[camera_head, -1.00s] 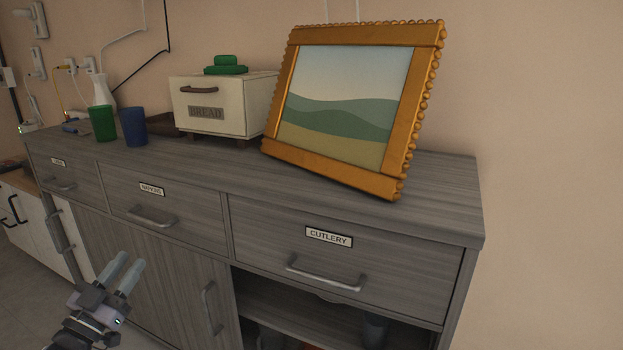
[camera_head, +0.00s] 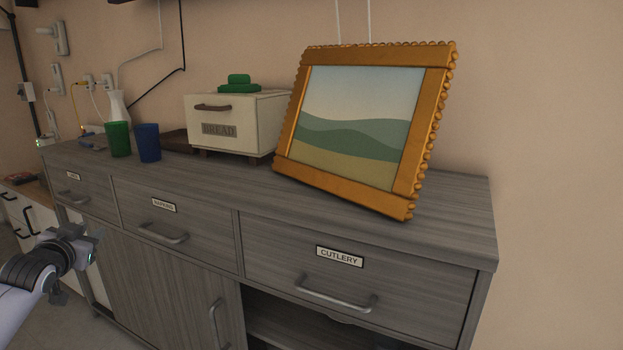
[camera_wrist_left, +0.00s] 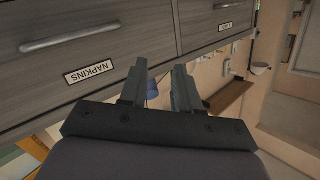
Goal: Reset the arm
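My left gripper (camera_head: 78,245) is at the lower left of the head view, in front of the grey cabinet (camera_head: 400,235), with my forearm behind it. Its fingers are hard to make out there. In the left wrist view the two dark fingers of the left gripper (camera_wrist_left: 160,75) stand apart with nothing held between them. A blue cup (camera_wrist_left: 152,92) shows beyond the gap, in the background. My right gripper is in neither view.
The cabinet's closed drawers carry labels, one reading CUTLERY (camera_head: 340,256). On top stand a tilted gold picture frame (camera_head: 355,195), a bread box (camera_head: 235,133), a green cup (camera_head: 118,140), a blue cup (camera_head: 148,143) and a white vase (camera_head: 118,107). Below the cutlery drawer is an open shelf.

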